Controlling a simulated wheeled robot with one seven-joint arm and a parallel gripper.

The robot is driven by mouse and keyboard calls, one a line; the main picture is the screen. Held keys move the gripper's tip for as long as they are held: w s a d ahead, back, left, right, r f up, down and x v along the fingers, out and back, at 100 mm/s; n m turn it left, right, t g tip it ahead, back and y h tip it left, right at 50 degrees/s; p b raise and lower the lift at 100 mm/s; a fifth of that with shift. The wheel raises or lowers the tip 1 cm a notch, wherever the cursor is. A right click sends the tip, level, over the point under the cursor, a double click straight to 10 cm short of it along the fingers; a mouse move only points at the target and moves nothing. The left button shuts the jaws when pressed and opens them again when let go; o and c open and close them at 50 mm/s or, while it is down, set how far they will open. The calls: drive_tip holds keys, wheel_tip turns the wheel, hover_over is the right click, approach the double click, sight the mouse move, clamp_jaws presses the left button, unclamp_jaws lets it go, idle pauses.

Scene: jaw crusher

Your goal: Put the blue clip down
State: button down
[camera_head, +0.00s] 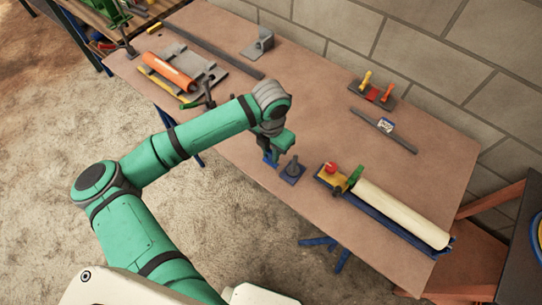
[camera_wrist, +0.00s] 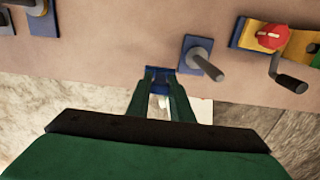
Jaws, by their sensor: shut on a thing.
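My gripper (camera_head: 274,150) is at the front edge of the brown table (camera_head: 300,100). In the wrist view my gripper (camera_wrist: 160,84) is shut on the blue clip (camera_wrist: 158,75), which sits between the fingertips. In the head view the blue clip (camera_head: 270,159) shows as a small blue patch under my gripper, and the arm hides part of it. The clip overlaps the table's front edge in the wrist view. I cannot tell whether it touches the table top.
A blue plate with a grey peg (camera_head: 292,171) is just right of the clip. Farther right is a blue tray (camera_head: 385,222) with a cream roll (camera_head: 402,214) and a red knob (camera_head: 330,168). An orange cylinder (camera_head: 170,71) lies back left. The table's middle is clear.

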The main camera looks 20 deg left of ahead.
drive_tip(key=shift+w+f, duration=0.1)
drive_tip(key=shift+f, duration=1.5)
drive_tip(key=shift+f, duration=0.1)
drive_tip(key=c, duration=1.6)
unclamp_jaws()
